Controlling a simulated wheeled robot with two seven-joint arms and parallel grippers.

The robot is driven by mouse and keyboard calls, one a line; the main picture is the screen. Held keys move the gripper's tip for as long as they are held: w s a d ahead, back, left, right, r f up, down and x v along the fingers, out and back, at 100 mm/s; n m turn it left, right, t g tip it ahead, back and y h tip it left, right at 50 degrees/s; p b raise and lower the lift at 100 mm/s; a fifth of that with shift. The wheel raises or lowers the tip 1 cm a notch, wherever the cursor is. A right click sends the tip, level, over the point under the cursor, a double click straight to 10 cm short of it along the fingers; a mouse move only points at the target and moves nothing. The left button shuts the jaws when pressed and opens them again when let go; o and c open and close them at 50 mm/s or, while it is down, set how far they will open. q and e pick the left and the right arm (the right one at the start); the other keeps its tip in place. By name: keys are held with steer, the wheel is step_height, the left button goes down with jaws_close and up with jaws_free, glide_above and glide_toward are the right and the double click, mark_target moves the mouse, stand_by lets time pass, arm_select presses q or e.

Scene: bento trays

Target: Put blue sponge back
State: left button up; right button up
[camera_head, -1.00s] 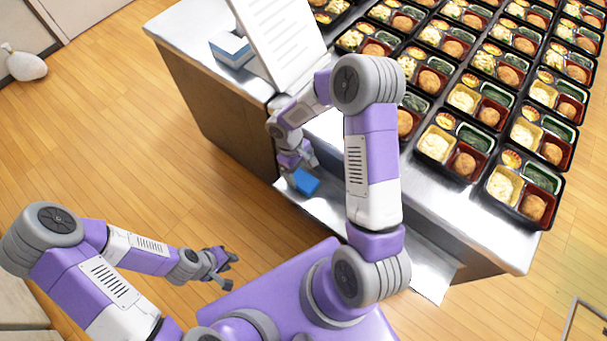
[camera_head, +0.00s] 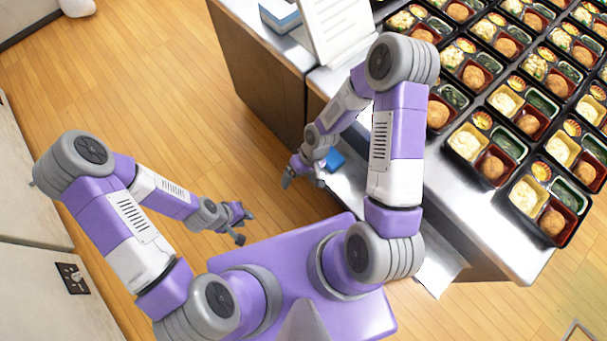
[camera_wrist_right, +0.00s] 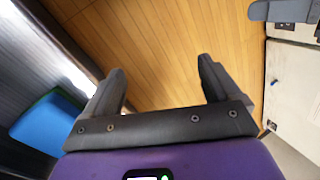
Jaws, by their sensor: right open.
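The blue sponge (camera_head: 336,160) lies on the low metal ledge beside the counter, partly hidden by my right forearm. In the right wrist view, the sponge (camera_wrist_right: 45,122), with a green layer along its edge, sits at the left, outside the fingers. My right gripper (camera_head: 297,178) is to the left of the sponge and apart from it. In the wrist view its fingers (camera_wrist_right: 158,82) are spread, with only floor between them. My left gripper (camera_head: 246,224) is open and empty over the floor, well away from the sponge.
Rows of filled bento trays (camera_head: 540,205) cover the steel counter (camera_head: 440,205). A white sheet with printed lines (camera_head: 335,28) and a blue-and-white box (camera_head: 280,14) stand at the back. Wooden floor (camera_head: 180,95) is clear to the left.

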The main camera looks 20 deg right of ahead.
steer(key=s+f+m+t, duration=0.2)
steer(key=s+f+m, duration=0.1)
steer(key=s+m, duration=0.1)
steer(key=shift+s+a+f, duration=0.4)
steer(key=shift+s+a, duration=0.05)
steer(key=shift+s, duration=0.4)
stand_by(0.6)
